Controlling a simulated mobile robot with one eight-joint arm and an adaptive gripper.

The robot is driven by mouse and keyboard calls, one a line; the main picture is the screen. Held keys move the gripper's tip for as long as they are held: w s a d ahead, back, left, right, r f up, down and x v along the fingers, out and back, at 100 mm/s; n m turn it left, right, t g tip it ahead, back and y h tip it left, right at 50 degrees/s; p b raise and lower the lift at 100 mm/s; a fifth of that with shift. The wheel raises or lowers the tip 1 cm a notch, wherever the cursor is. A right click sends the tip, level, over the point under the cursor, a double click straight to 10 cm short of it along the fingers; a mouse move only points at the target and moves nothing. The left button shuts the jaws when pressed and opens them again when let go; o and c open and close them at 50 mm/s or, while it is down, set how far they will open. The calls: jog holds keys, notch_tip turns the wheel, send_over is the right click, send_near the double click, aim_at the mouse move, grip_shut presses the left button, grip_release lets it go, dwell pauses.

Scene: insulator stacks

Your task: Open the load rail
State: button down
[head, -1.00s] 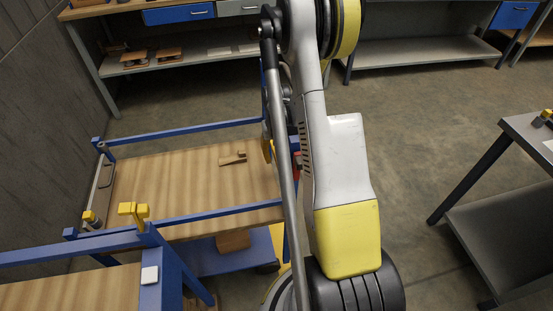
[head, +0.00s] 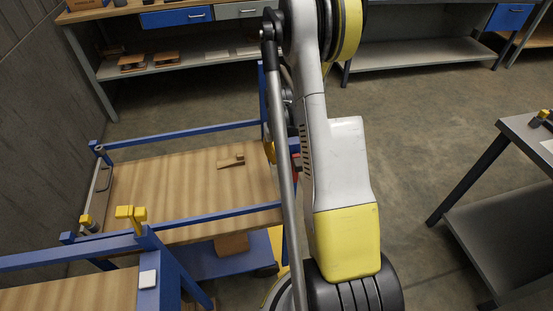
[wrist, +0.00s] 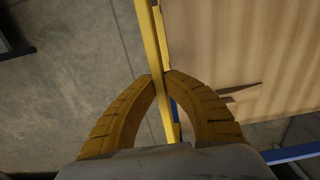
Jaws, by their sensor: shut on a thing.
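The load rail appears as a yellow bar (wrist: 157,60) running along the edge of a wooden cart deck (wrist: 235,45) in the wrist view. My gripper (wrist: 160,78) has its two ribbed yellow fingers closed on this bar, one on each side. A blue frame bar shows just beside and below the grip. In the head view the wooden cart deck (head: 150,190) lies left of my arm, with blue bars along its near and far sides. There my gripper and most of the yellow bar are hidden behind my arm, with only a bit of yellow showing.
A small wooden piece (head: 232,162) lies on the deck. A second blue-framed cart (head: 100,255) with a yellow latch (head: 131,213) stands at the near left. A grey table (head: 520,140) stands at the right. A workbench lines the back. The floor right of my arm is clear.

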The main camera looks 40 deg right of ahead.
jog(key=c, duration=1.5)
grip_release()
jog(key=shift+o, duration=0.2)
jog(key=shift+r, duration=0.1)
notch_tip(320, 180, up, 12)
